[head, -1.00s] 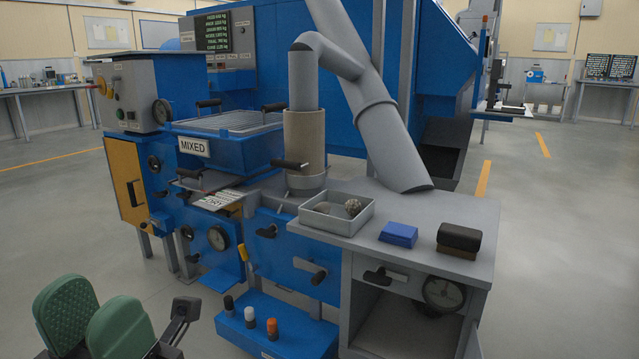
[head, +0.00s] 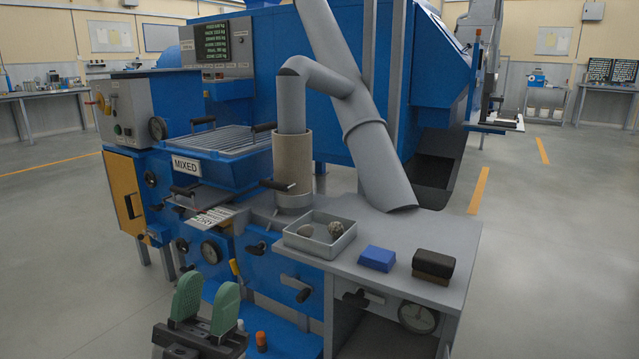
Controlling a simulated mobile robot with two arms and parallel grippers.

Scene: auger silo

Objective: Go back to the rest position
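My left gripper (head: 206,302) is at the bottom of the head view, with two green padded fingers. The fingers are apart with a clear gap and nothing between them. It is in front of the blue auger silo machine (head: 232,156) and overlaps the lower blue ledge (head: 292,340) in the picture. It appears apart from the machine's handles. My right gripper is not in view.
A grey bench (head: 430,228) carries a tray with round lumps (head: 320,238), a blue block (head: 377,258) and a dark brush-like block (head: 433,265). Black handles stick out of the machine front. Floor is free at left and right.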

